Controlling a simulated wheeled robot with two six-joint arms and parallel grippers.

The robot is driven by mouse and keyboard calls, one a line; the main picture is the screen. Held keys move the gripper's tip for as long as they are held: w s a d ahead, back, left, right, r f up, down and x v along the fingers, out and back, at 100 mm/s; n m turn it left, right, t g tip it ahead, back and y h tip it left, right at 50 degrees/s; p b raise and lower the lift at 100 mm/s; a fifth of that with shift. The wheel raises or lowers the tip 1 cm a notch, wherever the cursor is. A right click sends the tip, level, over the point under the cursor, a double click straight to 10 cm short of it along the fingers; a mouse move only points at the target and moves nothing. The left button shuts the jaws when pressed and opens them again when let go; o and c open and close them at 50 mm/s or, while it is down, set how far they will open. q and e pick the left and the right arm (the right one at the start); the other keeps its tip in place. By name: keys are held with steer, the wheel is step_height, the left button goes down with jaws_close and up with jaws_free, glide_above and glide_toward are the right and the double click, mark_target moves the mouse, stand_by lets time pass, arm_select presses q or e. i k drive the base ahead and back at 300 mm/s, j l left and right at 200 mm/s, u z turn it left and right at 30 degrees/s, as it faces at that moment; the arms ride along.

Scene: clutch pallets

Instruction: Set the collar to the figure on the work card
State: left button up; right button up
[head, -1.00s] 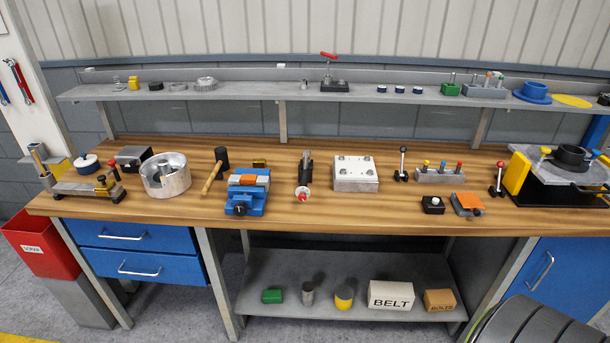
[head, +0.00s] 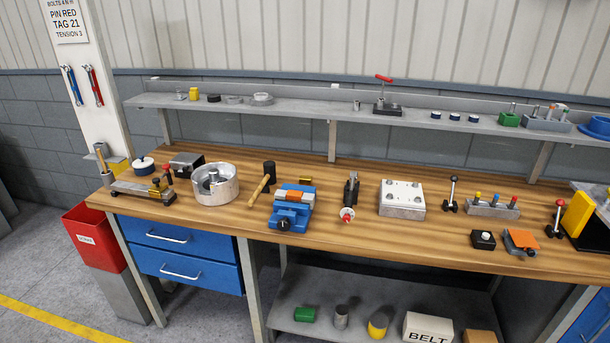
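The white work card (head: 66,20) hangs on the pale post at the upper left. Its lower lines read PIN RED, TAG 21 and TENSION 3; the top line starts with BOLTS and is small and partly cut off. I cannot tell for sure which part is the collar. A dark upright fitting with a red-and-white round end (head: 347,214) stands mid-bench, and a silver round housing (head: 215,190) stands left of it. No figures on either are readable from here. Neither of my grippers is in view.
A shelf (head: 300,108) runs behind. A red bin (head: 92,240) stands at the left. Floor at the lower left is clear.

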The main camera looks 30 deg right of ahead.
mark_target(346, 219)
steer(key=z, duration=0.4)
steer(key=l+z, duration=0.1)
steer(key=z, duration=0.65)
steer(key=i+l+z, duration=0.1)
steer(key=z, duration=0.3)
